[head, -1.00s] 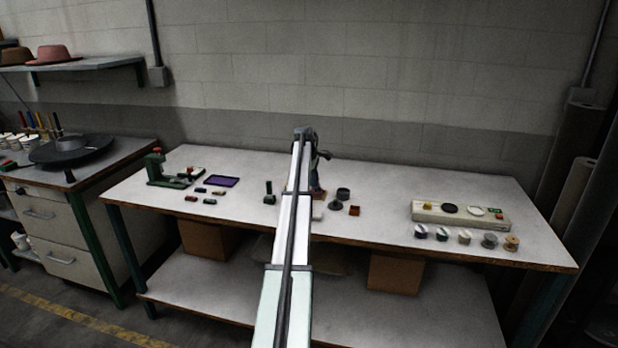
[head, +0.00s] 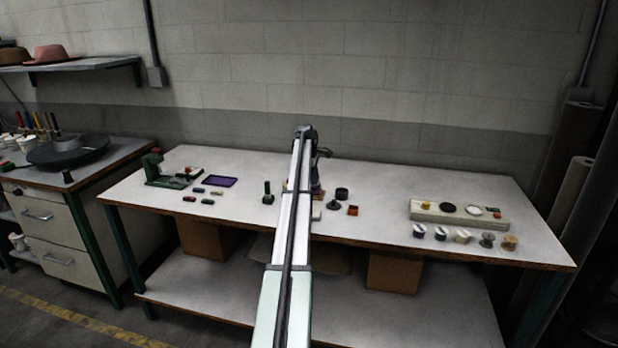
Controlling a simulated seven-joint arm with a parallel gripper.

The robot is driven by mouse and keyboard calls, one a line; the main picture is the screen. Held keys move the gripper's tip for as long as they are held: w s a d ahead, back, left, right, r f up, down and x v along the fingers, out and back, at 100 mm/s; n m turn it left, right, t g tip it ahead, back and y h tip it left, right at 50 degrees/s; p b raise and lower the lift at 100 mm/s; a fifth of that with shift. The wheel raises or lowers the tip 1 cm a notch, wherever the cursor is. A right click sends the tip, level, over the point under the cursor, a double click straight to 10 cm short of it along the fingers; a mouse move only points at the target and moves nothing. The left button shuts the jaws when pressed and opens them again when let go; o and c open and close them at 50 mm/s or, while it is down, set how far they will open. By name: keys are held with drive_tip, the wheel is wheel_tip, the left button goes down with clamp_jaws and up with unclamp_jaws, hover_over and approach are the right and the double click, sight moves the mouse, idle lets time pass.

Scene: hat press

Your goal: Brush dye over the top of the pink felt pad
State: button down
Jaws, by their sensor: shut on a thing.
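My arm reaches from the bottom of the head view over the middle of the bench, then bends down behind its own links. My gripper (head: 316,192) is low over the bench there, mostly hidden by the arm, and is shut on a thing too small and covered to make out. A pale edge (head: 317,215) shows just in front of it at the arm's right side. I cannot tell whether this belongs to the pink felt pad. No pink pad or brush is clearly visible. A dark cup (head: 342,193) and a dark round piece (head: 334,205) stand right of the gripper.
A small red-orange block (head: 353,210) lies near the cup. A green stamp-like piece (head: 268,198) stands left of the arm. A purple tray (head: 220,182), small blocks and a green press (head: 158,172) are farther left. A long board (head: 459,216) and several spools are right. Bench between is clear.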

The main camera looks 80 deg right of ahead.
drive_tip(key=shift+w, duration=1.5)
drive_tip(key=s+d+v, duration=0.1)
drive_tip(key=v, duration=0.6)
drive_tip(key=shift+r, duration=0.6)
drive_tip(key=shift+s+d, duration=0.1)
